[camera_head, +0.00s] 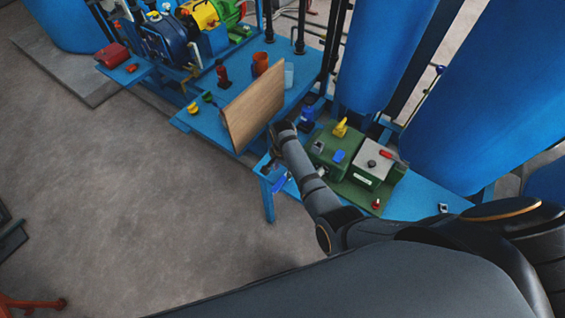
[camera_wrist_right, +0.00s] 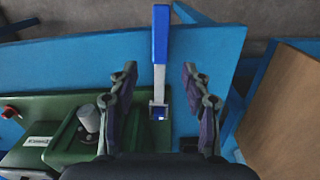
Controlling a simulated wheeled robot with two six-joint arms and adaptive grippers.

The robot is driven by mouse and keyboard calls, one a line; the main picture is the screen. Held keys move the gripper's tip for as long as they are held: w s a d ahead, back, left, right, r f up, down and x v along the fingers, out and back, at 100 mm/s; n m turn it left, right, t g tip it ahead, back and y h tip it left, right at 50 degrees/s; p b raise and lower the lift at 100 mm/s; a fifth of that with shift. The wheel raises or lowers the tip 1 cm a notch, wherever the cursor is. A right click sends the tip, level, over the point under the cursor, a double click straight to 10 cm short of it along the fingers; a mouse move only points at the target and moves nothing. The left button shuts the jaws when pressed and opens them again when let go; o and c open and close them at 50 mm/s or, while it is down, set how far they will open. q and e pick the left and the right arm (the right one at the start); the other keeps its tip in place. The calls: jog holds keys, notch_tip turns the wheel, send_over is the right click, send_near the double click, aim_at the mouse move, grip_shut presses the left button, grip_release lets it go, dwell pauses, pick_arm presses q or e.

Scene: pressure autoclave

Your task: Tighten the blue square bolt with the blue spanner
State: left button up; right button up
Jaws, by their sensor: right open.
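In the right wrist view a spanner with a blue handle (camera_wrist_right: 160,34) and a pale metal shank runs straight down the middle, between my right gripper's fingers. Its lower end meets a small blue square (camera_wrist_right: 158,113), which looks like the bolt; I cannot tell how well the spanner head is seated on it. My right gripper (camera_wrist_right: 160,78) is open, with one finger on each side of the shank and gaps on both sides. In the head view my right gripper (camera_head: 272,166) is small and dark at the bench's front edge. My left gripper is out of view.
A green machine (camera_head: 357,170) stands on the blue bench beside the right gripper. An upright wooden board (camera_head: 254,106) is close by on the other side. Large blue tanks (camera_head: 385,50) rise behind. The grey floor (camera_head: 150,190) in front is clear.

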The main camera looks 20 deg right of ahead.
aim_at(282, 179)
notch_tip(282, 179, up, 8)
dwell(0.5)
